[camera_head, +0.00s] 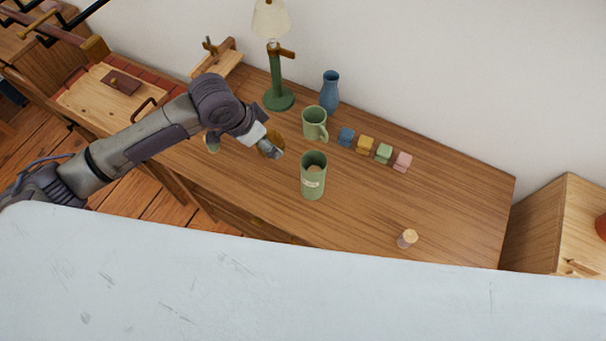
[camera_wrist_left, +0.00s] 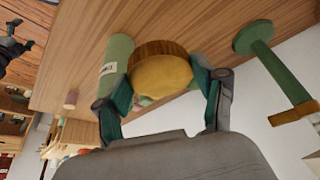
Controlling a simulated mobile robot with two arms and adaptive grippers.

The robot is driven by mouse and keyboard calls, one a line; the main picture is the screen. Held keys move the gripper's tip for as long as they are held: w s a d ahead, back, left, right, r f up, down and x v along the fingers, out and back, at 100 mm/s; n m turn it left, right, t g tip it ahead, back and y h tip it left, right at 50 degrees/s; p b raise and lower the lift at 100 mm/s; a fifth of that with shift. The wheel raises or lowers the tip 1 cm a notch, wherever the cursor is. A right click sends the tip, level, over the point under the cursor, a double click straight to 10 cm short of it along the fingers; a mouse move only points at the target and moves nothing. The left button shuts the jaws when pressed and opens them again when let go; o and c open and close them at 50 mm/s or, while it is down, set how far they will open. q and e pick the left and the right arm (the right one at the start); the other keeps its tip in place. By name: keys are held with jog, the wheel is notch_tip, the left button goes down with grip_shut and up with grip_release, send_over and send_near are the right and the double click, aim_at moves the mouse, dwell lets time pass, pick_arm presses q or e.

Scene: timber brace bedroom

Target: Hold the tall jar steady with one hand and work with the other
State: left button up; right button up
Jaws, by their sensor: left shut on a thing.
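The tall green jar (camera_head: 313,188) stands upright and open on the wooden desk, with a pale label and something tan inside. It also shows in the left wrist view (camera_wrist_left: 117,52), just beyond the fingers. My left gripper (camera_head: 268,148) is beside the jar's left side in the head view. Its fingers (camera_wrist_left: 165,88) are shut on a round brown wooden piece with a yellow face (camera_wrist_left: 162,76). This piece (camera_head: 264,146) is partly hidden by the gripper in the head view. I cannot tell whether it touches the desk. My right gripper is in neither view.
A green mug (camera_head: 313,123), a blue vase (camera_head: 330,92) and a green lamp (camera_head: 278,99) stand behind the jar. Several small coloured blocks (camera_head: 365,145) line up to the right. A small cork-topped bottle (camera_head: 404,241) stands near the front edge. The desk's right part is mostly clear.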

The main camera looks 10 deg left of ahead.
pick_arm(q)
jog(key=s+a+r+n+t+y+b, duration=0.1)
jog(key=a+r+n+y+b, duration=0.1)
jog(key=r+n, duration=0.7)
notch_tip(320, 180, up, 5)
jog(key=shift+a+f+n+y, duration=0.25)
jog(key=shift+a+y, duration=0.35)
jog(key=shift+a, duration=0.65)
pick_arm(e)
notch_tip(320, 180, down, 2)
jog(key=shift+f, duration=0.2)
pick_arm(q)
jog(key=shift+s, duration=0.1)
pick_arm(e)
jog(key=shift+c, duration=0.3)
